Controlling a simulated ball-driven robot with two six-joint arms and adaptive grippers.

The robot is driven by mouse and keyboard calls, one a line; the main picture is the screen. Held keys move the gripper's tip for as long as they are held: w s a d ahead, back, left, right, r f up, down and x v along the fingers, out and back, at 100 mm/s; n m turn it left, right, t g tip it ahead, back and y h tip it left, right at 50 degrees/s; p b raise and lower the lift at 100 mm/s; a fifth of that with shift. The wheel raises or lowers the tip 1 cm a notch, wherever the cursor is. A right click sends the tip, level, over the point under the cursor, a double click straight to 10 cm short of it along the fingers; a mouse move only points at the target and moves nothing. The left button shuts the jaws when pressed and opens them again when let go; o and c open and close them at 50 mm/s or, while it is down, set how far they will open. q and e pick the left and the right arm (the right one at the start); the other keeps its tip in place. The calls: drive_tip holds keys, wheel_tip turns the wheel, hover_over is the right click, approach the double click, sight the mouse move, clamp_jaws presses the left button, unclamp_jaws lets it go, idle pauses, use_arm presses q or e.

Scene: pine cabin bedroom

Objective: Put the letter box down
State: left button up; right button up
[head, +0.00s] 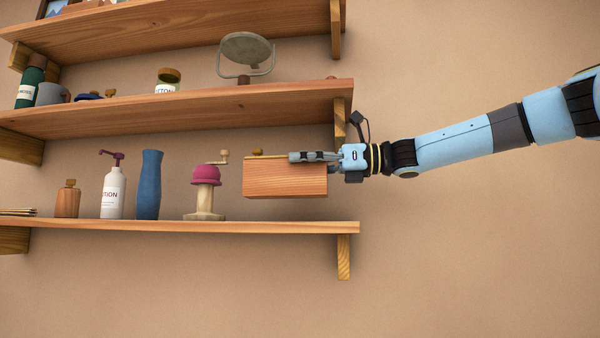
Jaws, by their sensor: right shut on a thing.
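The letter box (285,181) is a plain wooden box at the right end of the lower shelf (290,227). Its underside shows a gap above the shelf board, so it looks held up rather than resting. My right gripper (303,157) reaches in from the right and is shut on the letter box near its top. The far finger and the box's back are hidden. My left gripper is not in view.
A grinder with a pink dome (205,187) stands just left of the box. Further left are a blue vase (149,185), a lotion bottle (113,190) and a small wooden bottle (67,200). The middle shelf (200,108), bearing a round mirror (246,55), is close above.

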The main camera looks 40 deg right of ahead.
sight(300, 186)
drive_tip(key=shift+w+d+f, duration=0.2)
drive_tip(key=shift+w+f, duration=0.15)
drive_tip(key=shift+w, duration=0.1)
drive_tip(key=shift+w+d+f, duration=0.15)
drive_tip(key=shift+w+f, duration=0.15)
drive_tip(key=shift+w, duration=0.15)
wheel_tip(300, 186, down, 3)
drive_tip(key=shift+s+f+p, duration=0.1)
drive_tip(key=shift+s+p, duration=0.05)
drive_tip(key=shift+p, duration=0.75)
drive_tip(key=shift+f, duration=0.25)
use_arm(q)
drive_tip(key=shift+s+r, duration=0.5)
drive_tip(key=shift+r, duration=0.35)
use_arm(e)
drive_tip(key=o, duration=1)
drive_tip(key=shift+f, duration=0.1)
drive_tip(key=shift+c, duration=0.2)
drive_tip(key=o, duration=0.6)
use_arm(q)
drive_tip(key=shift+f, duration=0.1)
